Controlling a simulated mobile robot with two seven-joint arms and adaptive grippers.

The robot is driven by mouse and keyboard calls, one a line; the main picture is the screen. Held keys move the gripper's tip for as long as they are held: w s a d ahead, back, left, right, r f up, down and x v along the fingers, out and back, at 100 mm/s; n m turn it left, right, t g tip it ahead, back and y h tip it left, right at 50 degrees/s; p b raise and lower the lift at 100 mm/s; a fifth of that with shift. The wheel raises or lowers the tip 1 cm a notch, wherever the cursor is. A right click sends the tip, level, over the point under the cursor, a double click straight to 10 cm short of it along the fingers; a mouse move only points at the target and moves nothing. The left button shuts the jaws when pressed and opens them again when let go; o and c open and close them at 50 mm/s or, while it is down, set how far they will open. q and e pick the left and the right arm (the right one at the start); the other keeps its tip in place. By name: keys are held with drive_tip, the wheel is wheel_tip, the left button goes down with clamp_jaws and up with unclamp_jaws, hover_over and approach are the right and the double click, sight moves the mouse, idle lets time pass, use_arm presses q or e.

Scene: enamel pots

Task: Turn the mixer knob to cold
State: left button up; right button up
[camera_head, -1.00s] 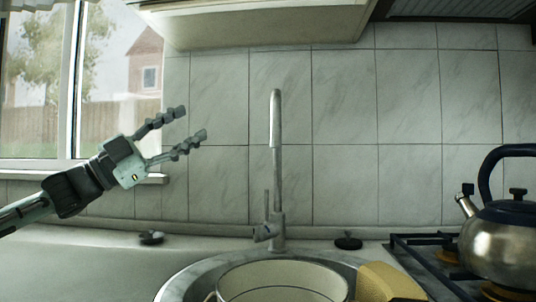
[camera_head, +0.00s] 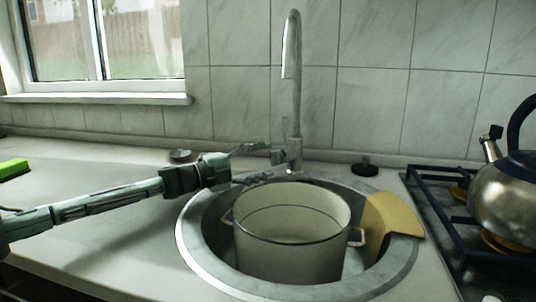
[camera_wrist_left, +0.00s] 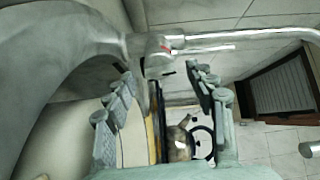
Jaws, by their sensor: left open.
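The grey mixer tap (camera_head: 293,90) stands upright behind the sink. Its knob (camera_head: 277,157) sticks out at the left of the tap's base. In the left wrist view the knob (camera_wrist_left: 157,64) shows beyond the fingertips, with a small red mark and a thin lever beside it. My left gripper (camera_head: 265,162) is open and empty, its two fingers pointing right towards the knob, one above and one below its level. In the left wrist view the gripper (camera_wrist_left: 161,78) has the knob roughly between its fingertips; I cannot tell whether they touch. My right gripper is out of view.
A cream pot (camera_head: 290,250) stands in the round sink (camera_head: 195,250), just in front of the tap. A yellow board (camera_head: 392,220) leans at the sink's right. A kettle (camera_head: 505,195) stands on the stove (camera_head: 440,220). A green sponge (camera_head: 12,169) lies far left.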

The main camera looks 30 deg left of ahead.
use_arm(q)
drive_tip(key=shift+x, duration=0.85)
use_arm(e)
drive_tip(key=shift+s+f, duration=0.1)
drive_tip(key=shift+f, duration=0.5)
use_arm(q)
drive_tip(key=c, duration=1.2)
drive_tip(key=shift+o, duration=0.2)
drive_tip(key=shift+m+p, duration=0.3)
drive_tip(key=shift+p, duration=0.05)
drive_tip(key=m+p, duration=0.1)
drive_tip(key=m, duration=0.2)
drive_tip(key=shift+r+g+p, duration=0.1)
drive_tip(key=shift+g+p, duration=0.2)
drive_tip(key=shift+m, duration=0.9)
drive_tip(key=shift+m+g+y, duration=0.3)
drive_tip(key=shift+m+y, duration=0.3)
drive_tip(key=shift+m, duration=1)
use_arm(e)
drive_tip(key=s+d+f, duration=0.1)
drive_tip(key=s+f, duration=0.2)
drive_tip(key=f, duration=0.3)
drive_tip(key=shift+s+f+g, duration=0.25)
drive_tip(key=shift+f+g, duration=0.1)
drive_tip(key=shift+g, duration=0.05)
use_arm(q)
drive_tip(key=shift+s, duration=0.1)
